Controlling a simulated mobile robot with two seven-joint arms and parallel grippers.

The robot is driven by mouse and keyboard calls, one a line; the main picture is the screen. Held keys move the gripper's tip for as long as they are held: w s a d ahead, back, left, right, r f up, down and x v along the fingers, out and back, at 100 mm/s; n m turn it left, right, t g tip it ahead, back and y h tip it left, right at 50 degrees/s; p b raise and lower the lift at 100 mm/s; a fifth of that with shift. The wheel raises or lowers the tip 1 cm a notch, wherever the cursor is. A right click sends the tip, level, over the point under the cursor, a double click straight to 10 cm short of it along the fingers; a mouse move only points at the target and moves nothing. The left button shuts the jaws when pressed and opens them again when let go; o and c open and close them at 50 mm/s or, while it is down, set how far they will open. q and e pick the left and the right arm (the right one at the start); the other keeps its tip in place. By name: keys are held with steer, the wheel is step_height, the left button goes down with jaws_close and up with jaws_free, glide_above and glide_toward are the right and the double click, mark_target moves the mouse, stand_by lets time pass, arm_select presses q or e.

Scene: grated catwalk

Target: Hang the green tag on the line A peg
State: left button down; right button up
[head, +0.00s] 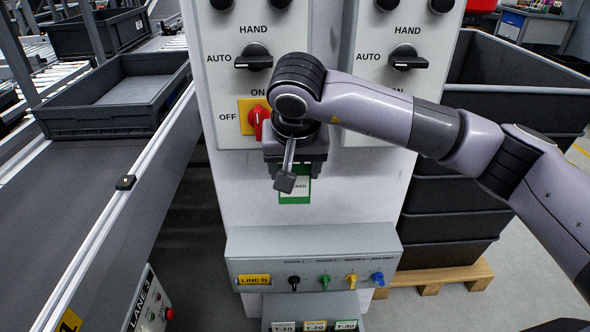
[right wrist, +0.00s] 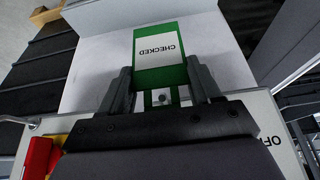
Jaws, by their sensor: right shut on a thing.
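The green tag has a white label reading CHECKED. In the head view its lower part (head: 301,190) shows below my right gripper (head: 290,172), in front of the white panel. In the right wrist view the tag (right wrist: 160,75) lies between the two fingers of my right gripper (right wrist: 161,72), which is shut on it. A small round grey thing shows at the tag's opening near the palm; I cannot tell whether it is a peg. The line A peg cannot be made out in the head view; my gripper and wrist cover that part of the panel. My left gripper is out of view.
A red rotary switch (head: 258,122) on a yellow plate is just left of my wrist. Black HAND/AUTO knobs (head: 253,57) sit above. A lower box marked LINE B (head: 254,280) carries coloured knobs. A conveyor (head: 70,205) lies left, stacked dark crates (head: 455,215) right.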

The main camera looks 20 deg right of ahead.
steer(key=shift+w+d, duration=0.2)
steer(key=shift+w, duration=0.45)
steer(key=shift+w+d, duration=0.2)
steer(key=shift+w, duration=0.45)
steer(key=shift+w+d+f, duration=0.15)
steer(key=shift+w+f, duration=0.35)
steer(key=shift+w, duration=0.05)
steer(key=o, duration=1.1)
